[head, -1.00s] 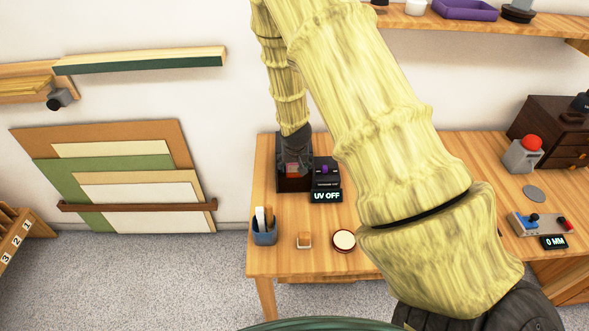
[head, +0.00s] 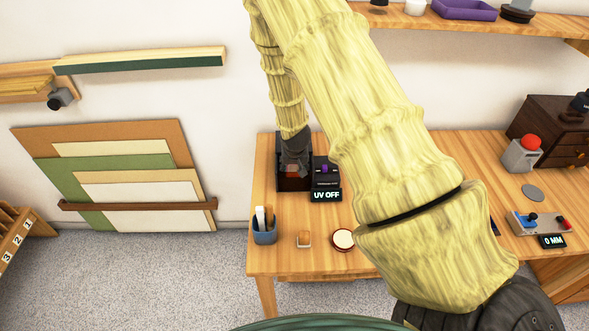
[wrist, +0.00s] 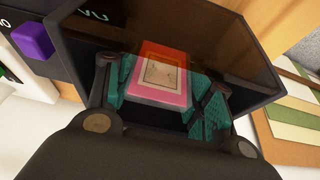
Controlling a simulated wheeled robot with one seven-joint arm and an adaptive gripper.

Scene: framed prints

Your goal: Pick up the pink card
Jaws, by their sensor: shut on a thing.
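The pink card (wrist: 158,97) has a pink and orange border around a pale framed picture. It lies between the two teal finger pads of my gripper (wrist: 164,90), which is shut on it. A dark, see-through box wall (wrist: 232,60) surrounds the card and fingertips, tinting the far part of the card orange. In the head view, my gripper (head: 294,168) reaches down into the dark UV box (head: 284,185) at the left of the desk. There the card is mostly hidden by the gripper.
Beside the box stand a purple-button control (head: 326,170) and a "UV OFF" sign (head: 326,196). A blue pen cup (head: 264,235), a small wooden block (head: 304,240) and a round dish (head: 342,240) line the front edge. Framing boards (head: 130,180) lean on the left wall.

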